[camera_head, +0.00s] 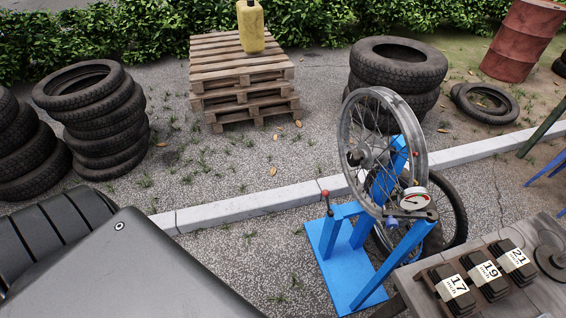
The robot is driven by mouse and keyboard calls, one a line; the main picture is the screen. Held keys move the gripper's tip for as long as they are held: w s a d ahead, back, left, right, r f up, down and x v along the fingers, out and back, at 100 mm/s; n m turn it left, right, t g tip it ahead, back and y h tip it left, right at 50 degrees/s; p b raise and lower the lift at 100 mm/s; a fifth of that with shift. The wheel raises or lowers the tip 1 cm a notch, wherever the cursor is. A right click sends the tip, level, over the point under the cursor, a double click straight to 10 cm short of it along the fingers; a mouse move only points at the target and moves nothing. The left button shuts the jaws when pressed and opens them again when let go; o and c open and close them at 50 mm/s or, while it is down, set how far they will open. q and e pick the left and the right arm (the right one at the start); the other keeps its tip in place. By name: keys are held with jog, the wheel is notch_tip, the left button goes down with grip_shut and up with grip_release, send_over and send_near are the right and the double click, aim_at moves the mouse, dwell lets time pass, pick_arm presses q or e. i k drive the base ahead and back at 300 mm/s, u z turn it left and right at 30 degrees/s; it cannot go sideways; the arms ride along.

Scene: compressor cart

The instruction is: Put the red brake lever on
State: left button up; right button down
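A small lever with a red ball knob (325,194) stands nearly upright on the left side of a blue wheel stand (345,272). Its dark rod goes down to the blue frame. A spoked wheel rim (422,150) is mounted upright in the stand. I cannot tell from this view whether the lever touches the rim or any brake part. Neither of my grippers is in view.
A round dial gauge (415,199) sits by the rim. A bench (540,298) at lower right holds dark blocks labelled 17, 19 and 21. A kerb (250,203) crosses behind the stand. Tyre stacks (105,125) and pallets (240,80) with a yellow canister (250,27) stand beyond.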

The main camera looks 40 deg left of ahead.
aim_at(325, 193)
jog(key=u, duration=0.7)
jog(key=k, duration=0.6)
jog(key=u, duration=0.5)
jog(key=i, duration=0.75)
jog(key=z, duration=0.45)
jog(key=i, duration=0.7)
jog(key=z, duration=0.7)
